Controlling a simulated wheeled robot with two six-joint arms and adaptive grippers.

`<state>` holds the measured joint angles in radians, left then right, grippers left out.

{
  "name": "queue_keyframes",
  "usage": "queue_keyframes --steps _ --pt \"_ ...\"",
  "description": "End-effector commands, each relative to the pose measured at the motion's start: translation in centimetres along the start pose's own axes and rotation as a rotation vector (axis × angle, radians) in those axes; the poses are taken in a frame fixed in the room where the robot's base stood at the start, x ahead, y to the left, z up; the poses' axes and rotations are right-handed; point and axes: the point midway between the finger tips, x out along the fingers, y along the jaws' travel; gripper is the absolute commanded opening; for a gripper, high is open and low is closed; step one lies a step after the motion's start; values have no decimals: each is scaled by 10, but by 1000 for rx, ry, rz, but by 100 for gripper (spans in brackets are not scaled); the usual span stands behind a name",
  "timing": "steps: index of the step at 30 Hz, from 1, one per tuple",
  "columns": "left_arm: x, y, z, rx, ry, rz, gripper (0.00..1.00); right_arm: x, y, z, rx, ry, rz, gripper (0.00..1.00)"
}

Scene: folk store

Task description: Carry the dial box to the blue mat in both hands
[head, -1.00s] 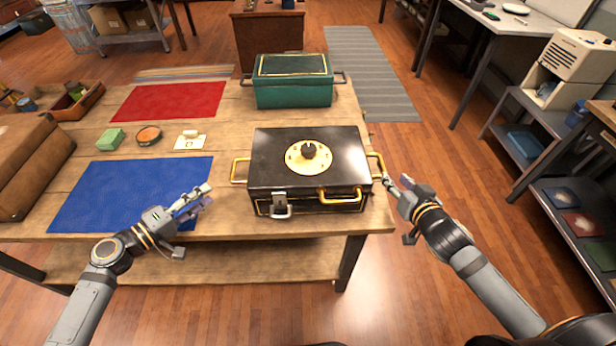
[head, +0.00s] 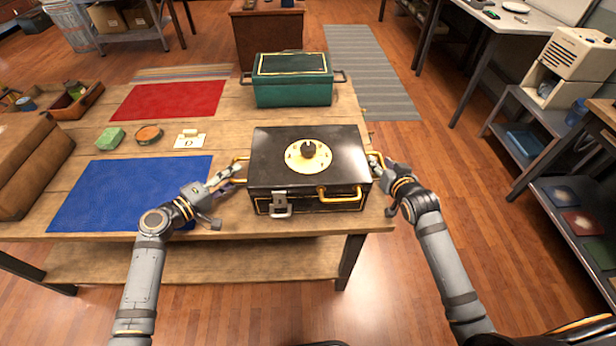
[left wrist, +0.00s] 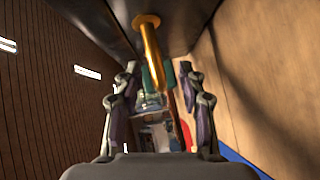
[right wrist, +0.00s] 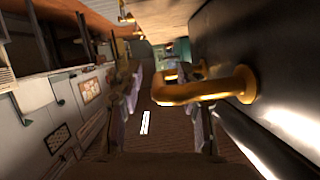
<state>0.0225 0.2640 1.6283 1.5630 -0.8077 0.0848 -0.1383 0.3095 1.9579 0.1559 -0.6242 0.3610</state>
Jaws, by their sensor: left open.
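The dial box (head: 270,172) is black, with a cream and gold dial on its lid, a front latch and brass handles. It sits on the wooden table, right of the blue mat (head: 110,195), which lies flat and bare. My left gripper (head: 233,172) is open at the box's left handle; in the left wrist view that handle (left wrist: 152,50) shows between the spread fingers. My right gripper (head: 376,164) is at the right handle; in the right wrist view the handle (right wrist: 205,91) reaches between its fingers, which stand apart. The fingertips are partly hidden in the head view.
A green box (head: 292,90) stands behind the dial box. A red mat (head: 170,101) lies at the back left. A green block (head: 110,138), a round tin (head: 149,134) and a card (head: 189,142) lie behind the blue mat. A brown case (head: 30,160) stands left.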

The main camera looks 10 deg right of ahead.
Motion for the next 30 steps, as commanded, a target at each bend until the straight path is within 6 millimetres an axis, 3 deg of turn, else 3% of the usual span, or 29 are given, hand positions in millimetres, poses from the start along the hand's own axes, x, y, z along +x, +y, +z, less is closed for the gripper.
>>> queue_keyframes --steps 1,9,30 --pt "0 0 0 0 0 0 36 0 0 0 0 0 0 35" --pt "0 0 0 0 0 0 0 0 0 0 0 0 0 0" --pt "-1 6 -1 4 1 3 0 -2 -1 -6 -1 5 -1 0"
